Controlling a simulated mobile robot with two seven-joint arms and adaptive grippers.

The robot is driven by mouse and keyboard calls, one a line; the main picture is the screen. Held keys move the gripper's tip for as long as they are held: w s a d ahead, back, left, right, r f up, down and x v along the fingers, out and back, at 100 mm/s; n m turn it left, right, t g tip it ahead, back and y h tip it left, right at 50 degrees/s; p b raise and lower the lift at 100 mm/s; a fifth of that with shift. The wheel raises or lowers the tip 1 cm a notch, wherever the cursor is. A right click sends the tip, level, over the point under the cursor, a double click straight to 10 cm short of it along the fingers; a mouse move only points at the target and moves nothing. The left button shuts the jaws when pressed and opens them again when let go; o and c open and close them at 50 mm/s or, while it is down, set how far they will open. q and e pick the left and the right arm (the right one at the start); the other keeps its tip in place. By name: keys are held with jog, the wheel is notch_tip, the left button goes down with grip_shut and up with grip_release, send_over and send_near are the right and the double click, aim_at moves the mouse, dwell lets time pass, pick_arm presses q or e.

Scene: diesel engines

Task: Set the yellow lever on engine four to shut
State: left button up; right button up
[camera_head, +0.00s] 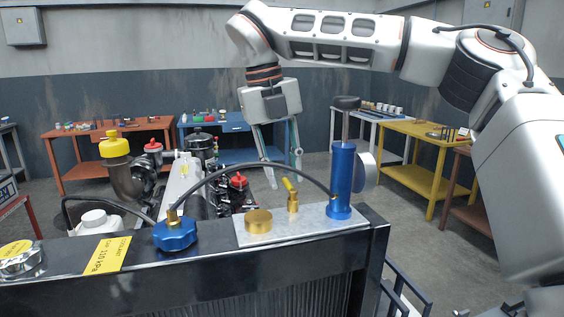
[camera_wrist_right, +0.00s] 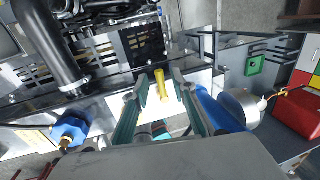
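The yellow lever (camera_head: 288,185) sits on a small brass valve (camera_head: 293,204) on a pale plate on top of the black radiator, between a brass cap and a blue cylinder. It leans up and to the left. My right gripper (camera_head: 284,172) is above and around it, pointing down, fingers apart. In the right wrist view the yellow lever (camera_wrist_right: 161,82) shows between the two open fingertips of my right gripper (camera_wrist_right: 162,76), with gaps visible on both sides. No engine number is readable. My left gripper is not in view.
The blue cylinder (camera_head: 341,180) with a black knob and round gauge stands close right of the lever. A black hose arches from the blue cap (camera_head: 175,233) to it. The engine (camera_head: 180,185) lies behind. Workbenches line the walls, with open floor between.

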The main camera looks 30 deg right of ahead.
notch_tip(320, 180, up, 12)
jog(key=a, duration=0.2)
jog(key=shift+w+a+f, duration=0.15)
jog(key=shift+w+a, duration=0.05)
jog(key=shift+w, duration=0.05)
dwell(0.5)
